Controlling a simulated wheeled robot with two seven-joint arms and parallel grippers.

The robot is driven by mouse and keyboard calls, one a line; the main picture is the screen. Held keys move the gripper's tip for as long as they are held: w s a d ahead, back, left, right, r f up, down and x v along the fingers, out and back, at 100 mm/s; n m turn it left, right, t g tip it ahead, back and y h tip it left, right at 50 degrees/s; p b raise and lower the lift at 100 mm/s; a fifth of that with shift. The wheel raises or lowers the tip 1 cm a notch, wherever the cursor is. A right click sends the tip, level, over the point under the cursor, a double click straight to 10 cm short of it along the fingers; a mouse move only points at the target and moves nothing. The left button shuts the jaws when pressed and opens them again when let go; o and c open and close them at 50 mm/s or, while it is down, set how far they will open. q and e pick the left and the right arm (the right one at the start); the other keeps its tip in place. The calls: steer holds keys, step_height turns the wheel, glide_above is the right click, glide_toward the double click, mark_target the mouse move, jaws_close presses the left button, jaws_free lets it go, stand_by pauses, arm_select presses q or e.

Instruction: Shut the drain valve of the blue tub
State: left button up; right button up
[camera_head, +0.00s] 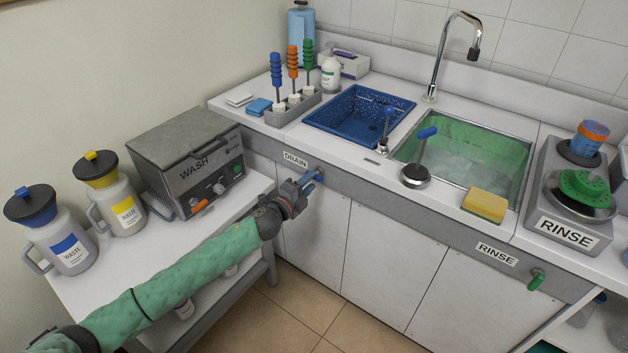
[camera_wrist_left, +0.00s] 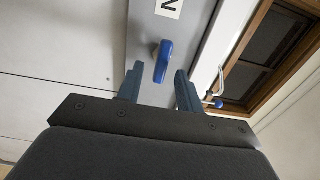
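The blue tub (camera_head: 345,128) is a speckled blue basin set into the counter. Below it, on the grey front strip, is the DRAIN label (camera_head: 295,159) with the blue drain valve handle (camera_head: 319,174) beside it. My left gripper (camera_head: 307,186) is at this handle and partly hides it. In the left wrist view the blue handle (camera_wrist_left: 163,62) sticks out from the grey strip, lying lengthwise along the fingers' direction. The left gripper (camera_wrist_left: 160,85) is open, its fingertips on either side of the handle's near end, with gaps showing. My right gripper is not in view.
A green-lined sink (camera_head: 510,155) with a RINSE label and green valve handle (camera_head: 536,280) is to the right. The grey WASH machine (camera_head: 180,150) and two jugs stand on the left side table (camera_head: 145,265). Floor before the cabinets is clear.

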arm_select(q)
steer(key=v, duration=0.2)
steer(key=shift+s+a+f, duration=0.1)
steer(key=shift+s+a, duration=0.05)
steer(key=shift+s, duration=0.05)
steer(key=shift+s+a, duration=0.4)
steer(key=shift+s, duration=0.2)
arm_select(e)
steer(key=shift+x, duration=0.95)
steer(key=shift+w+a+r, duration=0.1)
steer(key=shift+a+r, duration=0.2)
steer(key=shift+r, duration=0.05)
